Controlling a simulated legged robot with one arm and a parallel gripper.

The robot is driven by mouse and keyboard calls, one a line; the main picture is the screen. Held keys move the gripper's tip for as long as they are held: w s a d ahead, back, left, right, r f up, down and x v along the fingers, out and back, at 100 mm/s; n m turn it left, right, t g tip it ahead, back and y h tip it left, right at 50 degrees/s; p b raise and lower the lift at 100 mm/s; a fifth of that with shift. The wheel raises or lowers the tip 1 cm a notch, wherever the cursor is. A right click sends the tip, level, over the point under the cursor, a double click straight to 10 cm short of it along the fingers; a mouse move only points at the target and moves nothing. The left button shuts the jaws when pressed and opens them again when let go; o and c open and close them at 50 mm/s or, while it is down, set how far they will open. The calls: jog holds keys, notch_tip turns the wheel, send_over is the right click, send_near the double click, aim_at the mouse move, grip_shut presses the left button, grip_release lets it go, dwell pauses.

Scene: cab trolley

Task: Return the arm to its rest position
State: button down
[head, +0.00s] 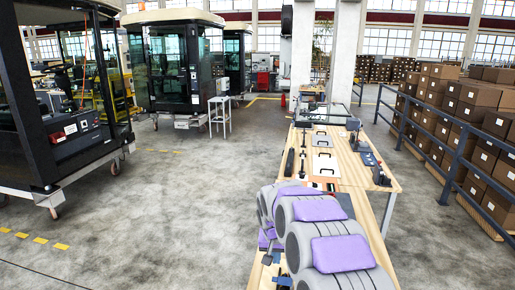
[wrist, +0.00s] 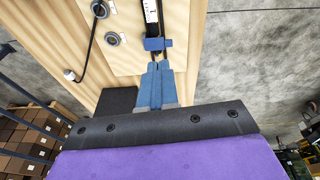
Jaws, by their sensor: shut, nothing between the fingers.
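My arm (head: 318,235), grey with purple pads, reaches over the near end of the wooden table (head: 376,172) in the head view. In the wrist view my gripper (wrist: 156,66) shows as two blue fingers closed together with nothing between them. The fingertips point at a small blue piece (wrist: 158,44) across a dark slot in a pale board. They look close to it, but I cannot tell whether they touch. My arm hides much of the near tabletop in the head view.
Round grey fittings (wrist: 112,39) and a black cable lie on the pale board. Tools and white panels (head: 324,162) lie farther along the table. A blue railing (head: 448,160) and stacked cartons (head: 480,105) stand right. Cabs (head: 176,65) stand left; the floor (head: 185,200) between is clear.

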jog(key=s+d+r+g+b, duration=0.1)
jog(key=s+d+r, duration=0.1)
jog(key=s, duration=0.6)
jog(key=s+d+r+n, duration=0.1)
jog(key=s+d+r, duration=0.1)
jog(key=s, duration=0.6)
jog(key=s+d+r+g+b, duration=0.1)
jog(key=s+d+r, duration=0.15)
jog(key=s, duration=0.55)
jog(key=s+d+f+g, duration=0.1)
jog(key=s, duration=1)
jog(key=s+d+f+g, duration=0.1)
jog(key=s, duration=1)
jog(key=shift+s+f+y+b, duration=0.2)
jog(key=shift+f+y+b, duration=0.1)
jog(key=shift+y+b, duration=0.1)
